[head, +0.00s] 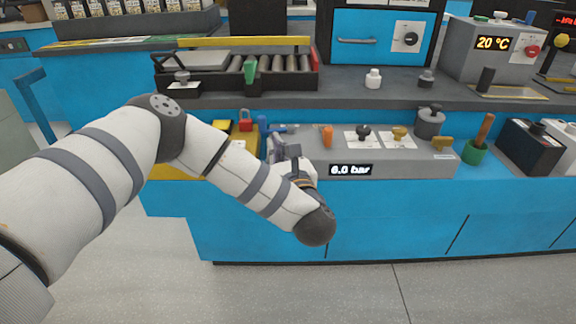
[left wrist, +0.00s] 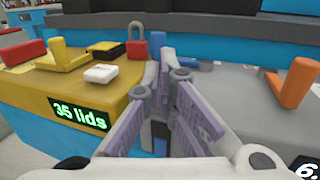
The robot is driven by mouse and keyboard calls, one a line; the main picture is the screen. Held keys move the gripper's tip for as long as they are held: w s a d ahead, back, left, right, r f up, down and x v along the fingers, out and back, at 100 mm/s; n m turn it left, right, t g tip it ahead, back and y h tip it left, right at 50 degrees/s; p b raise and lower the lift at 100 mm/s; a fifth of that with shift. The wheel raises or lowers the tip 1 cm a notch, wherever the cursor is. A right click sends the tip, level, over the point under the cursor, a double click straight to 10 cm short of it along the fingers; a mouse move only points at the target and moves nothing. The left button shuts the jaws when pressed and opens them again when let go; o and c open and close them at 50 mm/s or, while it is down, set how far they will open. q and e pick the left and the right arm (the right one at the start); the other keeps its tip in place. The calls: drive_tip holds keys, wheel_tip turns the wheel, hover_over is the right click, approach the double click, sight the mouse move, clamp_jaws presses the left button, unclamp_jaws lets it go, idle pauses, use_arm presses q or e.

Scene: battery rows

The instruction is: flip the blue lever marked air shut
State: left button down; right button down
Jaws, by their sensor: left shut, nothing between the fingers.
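The blue lever (head: 263,125) stands at the left end of the grey panel in the head view. It also shows in the left wrist view (left wrist: 196,64), just behind my fingertips, with a raised part to their left and a low part to their right. Any marking on it is hidden or too small to read. My left gripper (head: 279,142) is shut and empty, fingers pointing away from me over the panel's left end. In the left wrist view the fingertips (left wrist: 168,62) overlap the lever; I cannot tell whether they touch it. My right gripper is not in view.
An orange lever (head: 326,136) stands right of my gripper, with black and brass knobs beyond it. A red padlock (head: 245,120) and a yellow box (left wrist: 60,84) reading "35 lids" or "36 lids" are on the left. A raised dark shelf (head: 340,90) runs behind.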

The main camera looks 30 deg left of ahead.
sight(263, 124)
use_arm(q)
drive_tip(key=shift+p+x, duration=0.35)
drive_tip(key=shift+x, duration=2.85)
drive_tip(key=shift+w+a+r+m+t+h, duration=0.15)
drive_tip(key=shift+w+a+m+t+h, duration=0.3)
drive_tip(key=shift+a+m+t+h, duration=0.3)
drive_tip(key=shift+w+m+t+h+p, duration=0.1)
drive_tip(key=shift+m+t+h+p, duration=0.25)
drive_tip(key=shift+t+h, duration=0.1)
drive_tip(key=shift+a+r, duration=0.1)
